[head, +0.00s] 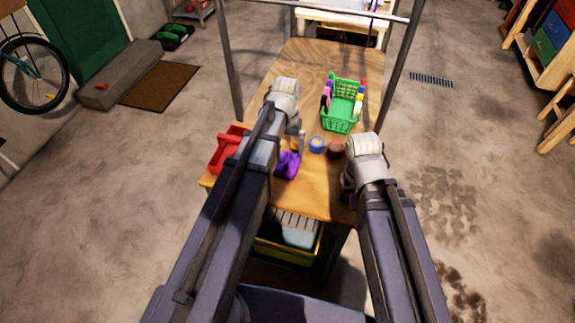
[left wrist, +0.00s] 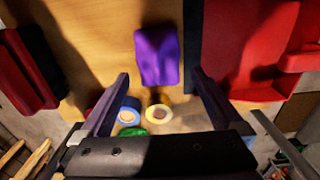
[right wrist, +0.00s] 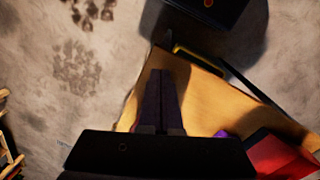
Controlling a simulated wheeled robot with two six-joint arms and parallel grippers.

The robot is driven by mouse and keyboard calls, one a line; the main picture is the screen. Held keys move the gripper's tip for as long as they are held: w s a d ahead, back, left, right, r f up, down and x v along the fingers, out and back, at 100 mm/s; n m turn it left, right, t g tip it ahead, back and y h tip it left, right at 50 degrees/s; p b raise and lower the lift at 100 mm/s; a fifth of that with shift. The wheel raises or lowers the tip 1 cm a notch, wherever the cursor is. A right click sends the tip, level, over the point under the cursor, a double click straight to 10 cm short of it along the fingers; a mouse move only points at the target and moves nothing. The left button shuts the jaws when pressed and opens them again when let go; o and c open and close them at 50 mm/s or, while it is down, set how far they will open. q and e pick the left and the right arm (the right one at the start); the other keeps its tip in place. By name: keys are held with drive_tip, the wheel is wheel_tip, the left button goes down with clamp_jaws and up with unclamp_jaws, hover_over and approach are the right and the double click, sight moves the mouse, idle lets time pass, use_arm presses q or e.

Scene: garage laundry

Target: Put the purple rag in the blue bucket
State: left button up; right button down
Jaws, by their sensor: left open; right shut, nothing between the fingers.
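The purple rag (head: 287,164) lies crumpled on the wooden table, near its front edge. It also shows in the left wrist view (left wrist: 157,55), beyond the fingertips and apart from them. A small round blue container (head: 317,145) stands to the right of the rag; whether it is a bucket is hard to tell. A blue round rim shows in the left wrist view (left wrist: 128,107), partly behind a finger. My left gripper (left wrist: 160,77) is open and empty above the table. My right gripper (right wrist: 158,75) is shut and empty near the table's right edge.
A red basket (head: 223,155) stands at the table's left edge. A green basket (head: 341,114) with several coloured items stands further back. A dark red round thing (head: 336,149) is beside the blue one. A yellow crate (head: 285,250) is under the table. The table's back left is clear.

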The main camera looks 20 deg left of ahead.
sight(287, 157)
use_arm(q)
drive_tip(key=shift+d+f+b, duration=0.15)
drive_tip(key=shift+f+b, duration=2.5)
use_arm(e)
drive_tip(key=shift+f, duration=2.65)
use_arm(q)
drive_tip(key=shift+r, duration=0.1)
use_arm(e)
drive_tip(key=shift+r, duration=0.1)
